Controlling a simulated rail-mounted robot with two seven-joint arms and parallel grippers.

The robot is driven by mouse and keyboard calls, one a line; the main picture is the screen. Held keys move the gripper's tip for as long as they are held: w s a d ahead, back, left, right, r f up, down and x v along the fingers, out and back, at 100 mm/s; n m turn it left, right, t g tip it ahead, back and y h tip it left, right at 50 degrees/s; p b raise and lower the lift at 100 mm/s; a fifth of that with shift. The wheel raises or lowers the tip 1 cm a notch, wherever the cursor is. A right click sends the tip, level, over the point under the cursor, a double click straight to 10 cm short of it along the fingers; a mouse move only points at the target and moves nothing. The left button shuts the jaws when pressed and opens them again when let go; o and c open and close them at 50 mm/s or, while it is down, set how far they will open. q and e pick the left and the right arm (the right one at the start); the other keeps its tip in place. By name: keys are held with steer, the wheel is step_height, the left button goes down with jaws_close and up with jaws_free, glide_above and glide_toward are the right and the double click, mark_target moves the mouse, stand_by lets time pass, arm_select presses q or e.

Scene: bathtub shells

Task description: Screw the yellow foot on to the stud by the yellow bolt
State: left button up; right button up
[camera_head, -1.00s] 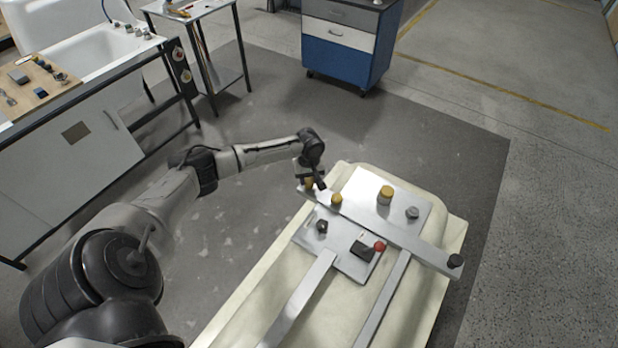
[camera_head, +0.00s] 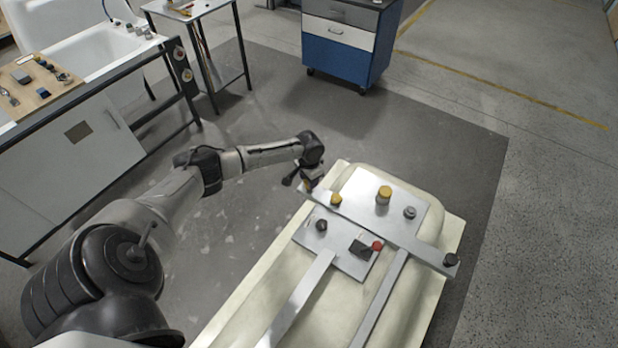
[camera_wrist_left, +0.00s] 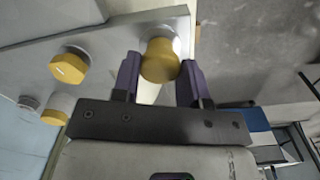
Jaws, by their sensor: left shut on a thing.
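The yellow foot (camera_wrist_left: 160,62) is a round knob between the two fingers of my left gripper (camera_wrist_left: 158,80), which is shut on it. It sits at the end of the metal crossbar (camera_wrist_left: 118,38); the stud is hidden, so I cannot tell how far the foot is threaded. The yellow bolt (camera_wrist_left: 69,66), with a faceted head, is beside it on the bar. In the head view my left gripper (camera_head: 308,186) is at the bar's far left end, and the yellow bolt (camera_head: 336,200) is just right of it. My right gripper is not in view.
A taller yellow foot (camera_head: 384,193) and a grey bolt (camera_head: 410,212) stand on the plate behind the bar. A red knob (camera_head: 377,245) is on the front plate. All rest on the cream tub shell (camera_head: 240,310). Floor left of the shell is clear.

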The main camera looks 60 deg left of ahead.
arm_select(q)
steer(key=o, duration=1.1)
steer(key=shift+c, duration=1)
steer(key=shift+r+n+p, duration=0.2)
steer(key=shift+n+p, duration=0.3)
steer(key=shift+p, duration=0.4)
steer(key=n+p, duration=0.4)
steer(key=shift+n, duration=0.4)
steer(key=n+p, duration=0.3)
steer(key=n, duration=0.1)
steer(key=shift+p, duration=0.3)
steer(key=shift+n+p, duration=0.45)
steer(key=shift+n, duration=0.55)
steer(key=shift+f+n, duration=0.2)
steer(key=shift+n, duration=0.4)
